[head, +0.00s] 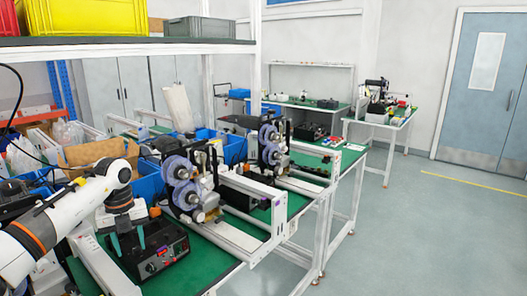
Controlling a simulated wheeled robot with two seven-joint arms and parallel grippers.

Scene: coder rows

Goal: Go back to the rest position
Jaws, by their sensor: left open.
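My left arm comes in from the left edge. Its gripper (129,243) points down, with two teal fingers apart and nothing seen between them. The fingers are in front of a black control box (155,255) with knobs and a small lit display, which sits on the green table top (205,268). I cannot tell whether the fingers touch the box. My right gripper is not in view.
Coder machines with blue-grey reels (180,185) stand right of the gripper on white rails (230,237). Blue bins (150,188) are behind. A shelf (130,41) holding yellow (85,16) and grey crates hangs above. Open floor (400,235) lies right, before a door (485,90).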

